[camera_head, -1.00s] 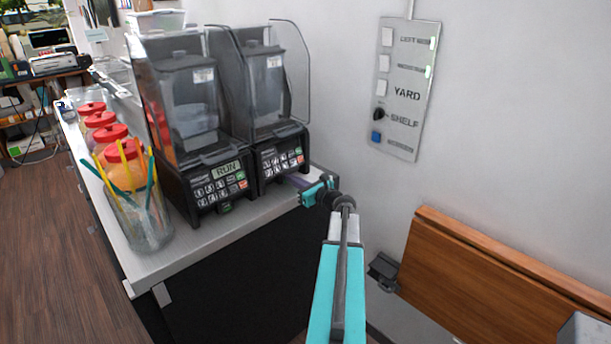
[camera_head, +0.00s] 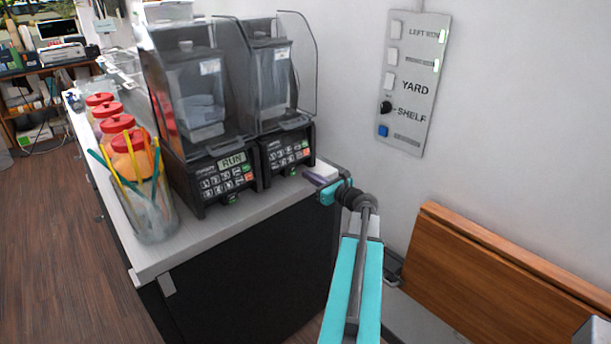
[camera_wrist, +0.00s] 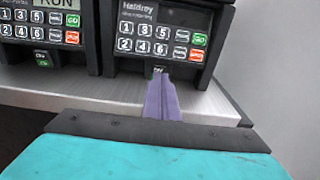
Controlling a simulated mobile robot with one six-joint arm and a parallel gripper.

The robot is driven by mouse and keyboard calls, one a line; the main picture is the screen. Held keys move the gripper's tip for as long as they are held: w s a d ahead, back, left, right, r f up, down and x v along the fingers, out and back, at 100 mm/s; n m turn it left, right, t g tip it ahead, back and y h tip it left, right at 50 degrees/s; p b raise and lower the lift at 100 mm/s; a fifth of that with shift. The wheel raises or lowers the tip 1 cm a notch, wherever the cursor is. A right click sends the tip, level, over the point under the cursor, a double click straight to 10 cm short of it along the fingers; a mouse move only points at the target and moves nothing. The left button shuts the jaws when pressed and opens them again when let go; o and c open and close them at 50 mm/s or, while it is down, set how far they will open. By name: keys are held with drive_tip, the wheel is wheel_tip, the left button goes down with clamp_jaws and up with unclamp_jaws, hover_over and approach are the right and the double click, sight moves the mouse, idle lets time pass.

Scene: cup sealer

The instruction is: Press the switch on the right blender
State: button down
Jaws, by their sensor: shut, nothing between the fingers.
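The right blender (camera_head: 282,151) stands on the counter, with a keypad on its front. Its switch (camera_head: 290,171) shows as a small green spot low on the front, under the keypad. In the wrist view the switch (camera_wrist: 159,69) sits just beyond my fingertips and is partly hidden by them. My gripper (camera_head: 312,179) is shut and empty, its purple fingers pointing at the blender's lower front. The head view shows a small gap between fingertips and switch. In the wrist view the gripper (camera_wrist: 161,82) is centred under the switch; contact cannot be told there.
The left blender (camera_head: 215,175) stands close beside, its display reading RUN. A glass of coloured straws (camera_head: 150,215) and red-lidded jars (camera_head: 118,123) line the counter's left side. A switch panel (camera_head: 413,85) hangs on the right wall, above a brown wooden panel (camera_head: 490,280).

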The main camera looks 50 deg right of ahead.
drive_tip(key=s+a+r+b, duration=0.1)
drive_tip(key=s, duration=0.6)
drive_tip(key=shift+s+a+b, duration=0.15)
drive_tip(key=shift+s+b, duration=0.2)
drive_tip(key=shift+b, duration=0.05)
drive_tip(key=shift+s, duration=0.1)
